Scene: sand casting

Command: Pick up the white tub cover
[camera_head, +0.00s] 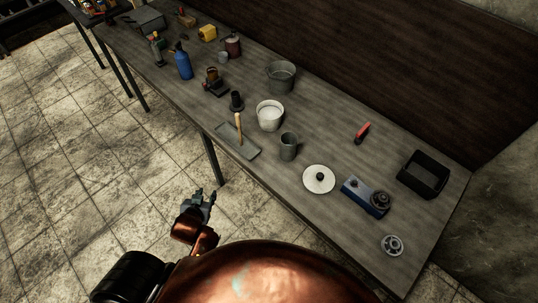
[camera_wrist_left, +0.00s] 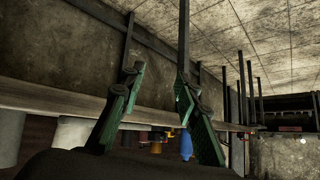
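The white tub cover (camera_head: 319,179) is a round white disc with a dark knob in its middle. It lies flat on the grey table (camera_head: 270,170) near the front edge. A white tub (camera_head: 270,116) stands open further left on the table. My left gripper (camera_head: 207,193) is in front of the table, off its edge, left of the cover and apart from it. In the left wrist view my left gripper (camera_wrist_left: 155,85) has its two green fingers spread with nothing between them. The cover cannot be made out in that view. My right gripper is not in view.
Right of the cover stand a blue device (camera_head: 364,196), a black bin (camera_head: 423,175) and a grey wheel (camera_head: 393,245). A grey cup (camera_head: 288,146) and a tray with a wooden-handled tool (camera_head: 238,140) are to its left.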

